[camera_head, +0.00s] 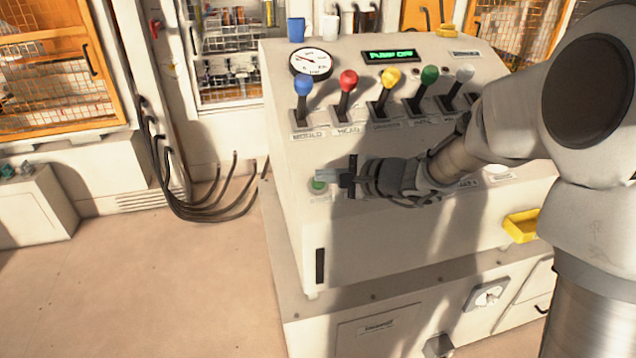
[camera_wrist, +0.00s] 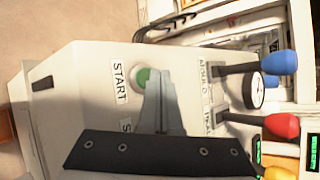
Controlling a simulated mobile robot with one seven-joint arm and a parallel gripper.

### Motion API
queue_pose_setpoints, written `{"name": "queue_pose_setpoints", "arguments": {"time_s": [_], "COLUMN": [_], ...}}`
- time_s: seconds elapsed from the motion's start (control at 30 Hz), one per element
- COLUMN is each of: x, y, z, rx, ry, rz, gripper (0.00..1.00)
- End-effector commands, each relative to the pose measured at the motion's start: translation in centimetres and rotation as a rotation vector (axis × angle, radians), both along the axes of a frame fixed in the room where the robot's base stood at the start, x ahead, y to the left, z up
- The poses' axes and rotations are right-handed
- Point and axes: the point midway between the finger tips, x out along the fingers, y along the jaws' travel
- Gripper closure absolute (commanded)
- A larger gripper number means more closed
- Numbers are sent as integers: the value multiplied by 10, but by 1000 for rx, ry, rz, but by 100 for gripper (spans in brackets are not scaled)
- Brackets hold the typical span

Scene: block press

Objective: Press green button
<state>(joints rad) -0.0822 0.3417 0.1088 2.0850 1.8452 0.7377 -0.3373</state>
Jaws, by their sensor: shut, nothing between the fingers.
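The green button (camera_head: 318,185) is at the left end of the sloped panel of the pale console. In the wrist view the green button (camera_wrist: 142,77) sits beside a START label (camera_wrist: 119,82), partly hidden by my fingers. My gripper (camera_head: 322,174) is shut and empty, its fingertips right at the button and overlapping its upper part in the head view. In the wrist view my gripper (camera_wrist: 158,73) has its tips at the button's edge. I cannot tell whether they touch it.
Above the button stand levers with blue (camera_head: 303,86), red (camera_head: 348,80), yellow (camera_head: 390,77), green (camera_head: 429,75) and grey (camera_head: 464,72) knobs. A gauge (camera_head: 311,63) and a lit display (camera_head: 390,56) are behind them. A yellow tray (camera_head: 521,226) is at the right. Floor left of the console is clear.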

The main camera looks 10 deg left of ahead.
Motion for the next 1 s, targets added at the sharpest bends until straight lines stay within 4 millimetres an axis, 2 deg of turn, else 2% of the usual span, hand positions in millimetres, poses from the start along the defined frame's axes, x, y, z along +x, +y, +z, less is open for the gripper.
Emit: {"name": "queue_pose_setpoints", "arguments": {"time_s": [1.0], "x": [3], "y": [1], "z": [-7], "rx": [0], "ry": [0], "rz": [0], "gripper": [100]}}
